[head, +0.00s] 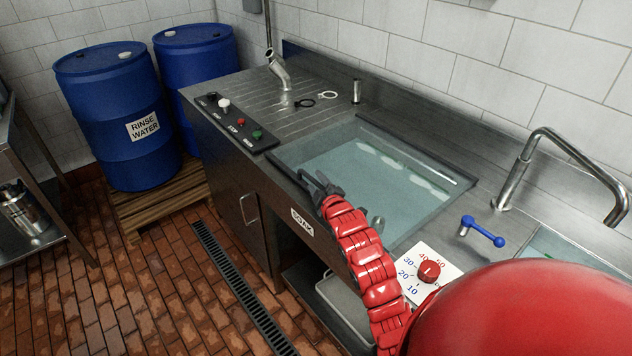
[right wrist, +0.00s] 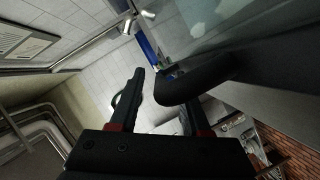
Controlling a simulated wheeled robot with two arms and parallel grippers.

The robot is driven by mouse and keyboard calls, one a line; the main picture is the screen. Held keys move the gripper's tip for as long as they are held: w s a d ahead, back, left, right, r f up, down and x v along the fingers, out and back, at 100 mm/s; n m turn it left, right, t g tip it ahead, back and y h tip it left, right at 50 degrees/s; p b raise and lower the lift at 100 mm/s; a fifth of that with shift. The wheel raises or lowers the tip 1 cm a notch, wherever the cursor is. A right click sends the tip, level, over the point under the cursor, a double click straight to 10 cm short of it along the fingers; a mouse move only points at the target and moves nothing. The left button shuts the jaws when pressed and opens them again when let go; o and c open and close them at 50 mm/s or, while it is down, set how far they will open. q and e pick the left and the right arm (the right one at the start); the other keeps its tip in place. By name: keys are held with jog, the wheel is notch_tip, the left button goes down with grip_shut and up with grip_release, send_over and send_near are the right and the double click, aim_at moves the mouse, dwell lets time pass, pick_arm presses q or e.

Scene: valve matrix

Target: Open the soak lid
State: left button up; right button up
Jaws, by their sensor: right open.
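The soak lid (head: 365,165) is a see-through, bluish panel lying over the basin in the steel counter, above a front label reading SOAK (head: 302,222). It looks flat and shut. My right gripper (head: 318,183), at the end of my red arm, is at the front edge of the lid. In the right wrist view, its two dark fingers (right wrist: 160,100) are spread apart, with a thick black bar (right wrist: 205,75), seemingly the lid's handle, reaching between them. I cannot tell if they touch it. My arm hides part of the front edge. My left gripper is not in view.
A button panel (head: 237,122) lies left of the lid. A dial (head: 429,271), a blue-handled valve (head: 483,232) and a bent steel tap (head: 560,150) stand to the right. Blue barrels (head: 118,115) stand on a pallet (head: 160,203) at the left. A floor drain (head: 240,285) runs along the front.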

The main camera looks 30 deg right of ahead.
jog(key=shift+w+f, duration=0.2)
jog(key=shift+w, duration=0.15)
grip_shut()
dwell(1.3)
